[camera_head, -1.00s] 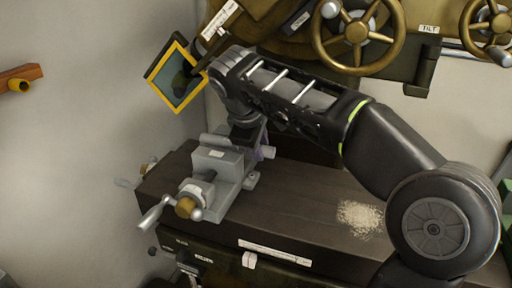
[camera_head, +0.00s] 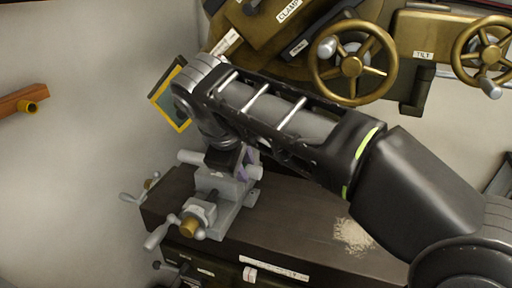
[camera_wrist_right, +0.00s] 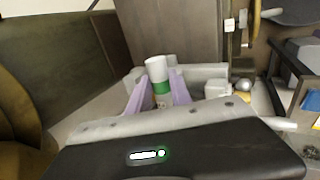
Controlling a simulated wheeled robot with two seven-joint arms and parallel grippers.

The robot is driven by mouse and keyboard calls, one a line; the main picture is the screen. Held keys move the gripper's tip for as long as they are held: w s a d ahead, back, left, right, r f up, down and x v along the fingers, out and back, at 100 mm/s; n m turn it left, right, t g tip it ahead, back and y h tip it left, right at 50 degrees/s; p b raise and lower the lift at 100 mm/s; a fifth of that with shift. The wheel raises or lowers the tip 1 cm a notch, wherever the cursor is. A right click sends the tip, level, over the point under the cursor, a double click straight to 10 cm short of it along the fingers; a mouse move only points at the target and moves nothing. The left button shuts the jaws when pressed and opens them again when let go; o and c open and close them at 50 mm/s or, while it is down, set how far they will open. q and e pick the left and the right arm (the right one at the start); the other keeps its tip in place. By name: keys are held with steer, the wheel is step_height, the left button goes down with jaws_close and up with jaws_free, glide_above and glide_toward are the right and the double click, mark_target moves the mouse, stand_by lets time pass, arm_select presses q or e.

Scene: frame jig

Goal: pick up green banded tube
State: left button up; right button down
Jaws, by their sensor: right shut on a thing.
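The green banded tube (camera_wrist_right: 158,75) shows in the right wrist view, with a white upper end and a green band below it. The purple fingers of my right gripper (camera_wrist_right: 159,88) stand on both sides of it and are shut on it. In the head view my right gripper (camera_head: 243,166) is over the grey vise (camera_head: 208,184), and my wrist covers most of it. The tube is hidden there. I cannot tell whether the tube touches the vise. My left gripper is not in view.
The vise stands on the left end of a dark bench (camera_head: 285,215), with a pale pile of shavings (camera_head: 351,236) to the right. A brass handwheel (camera_head: 352,62) and a yellow-framed panel (camera_head: 168,100) are behind. An orange bar with a yellow end (camera_head: 22,102) projects at far left.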

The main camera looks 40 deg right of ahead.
steer(key=s+a, duration=0.6)
steer(key=a, duration=0.2)
steer(key=shift+a, duration=0.3)
